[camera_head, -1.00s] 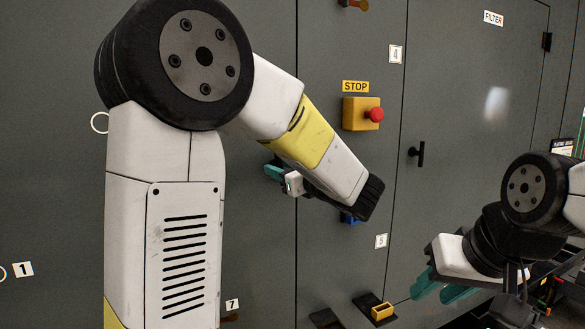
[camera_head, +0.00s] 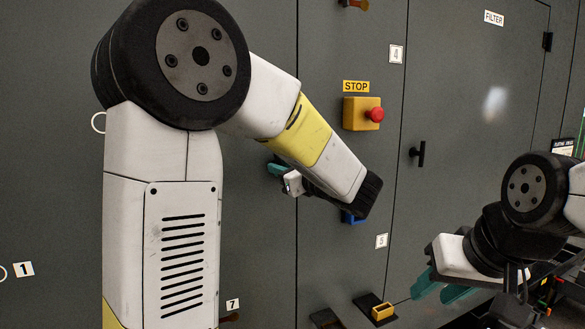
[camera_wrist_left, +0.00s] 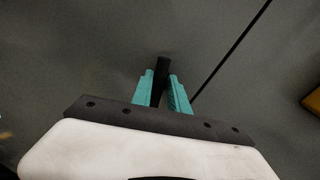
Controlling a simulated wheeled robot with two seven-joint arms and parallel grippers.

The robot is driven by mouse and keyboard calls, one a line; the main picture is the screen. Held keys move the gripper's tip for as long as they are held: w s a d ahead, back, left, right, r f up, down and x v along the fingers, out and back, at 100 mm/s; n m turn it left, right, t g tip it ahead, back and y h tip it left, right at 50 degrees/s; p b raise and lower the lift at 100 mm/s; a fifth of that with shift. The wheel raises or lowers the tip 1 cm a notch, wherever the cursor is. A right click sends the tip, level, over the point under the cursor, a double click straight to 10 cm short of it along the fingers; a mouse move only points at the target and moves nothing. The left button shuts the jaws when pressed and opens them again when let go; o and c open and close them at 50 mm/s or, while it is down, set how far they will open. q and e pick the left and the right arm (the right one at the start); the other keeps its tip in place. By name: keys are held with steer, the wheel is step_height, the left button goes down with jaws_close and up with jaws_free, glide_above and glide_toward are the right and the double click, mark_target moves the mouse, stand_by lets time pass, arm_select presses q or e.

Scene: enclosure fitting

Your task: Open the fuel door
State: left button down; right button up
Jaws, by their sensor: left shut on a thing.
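My left gripper (camera_wrist_left: 160,85) has its two teal fingers on either side of a black handle (camera_wrist_left: 161,66) and is shut on it. The handle stands out from a dark grey panel (camera_wrist_left: 80,60), beside a dark seam. In the head view my left gripper (camera_head: 276,170) is at the grey wall, left of the STOP button, and my arm hides most of it and the handle. I see no label naming the fuel door. My right gripper (camera_head: 440,288) is at the lower right with its teal fingers apart, empty.
A yellow box with a red STOP button (camera_head: 375,115) is right of my left forearm. The FILTER door (camera_head: 475,110) has a black handle (camera_head: 421,154). A yellow-rimmed block (camera_head: 382,311) is low at centre. A blue part (camera_head: 350,218) shows below my left wrist.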

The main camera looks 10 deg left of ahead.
arm_select(q)
steer(key=shift+s+a+n+g+h, duration=0.15)
steer(key=shift+n+h, duration=0.1)
steer(key=shift+n, duration=1.05)
steer(key=shift+w+a+n+g+h, duration=0.15)
steer(key=shift+n+h, duration=0.1)
steer(key=shift+n, duration=1.05)
steer(key=shift+s+d, duration=0.1)
steer(key=shift+d, duration=0.05)
steer(key=shift+f, duration=0.1)
steer(key=c, duration=1.3)
jaws_free()
steer(key=v, duration=0.7)
steer(key=shift+s+d, duration=0.3)
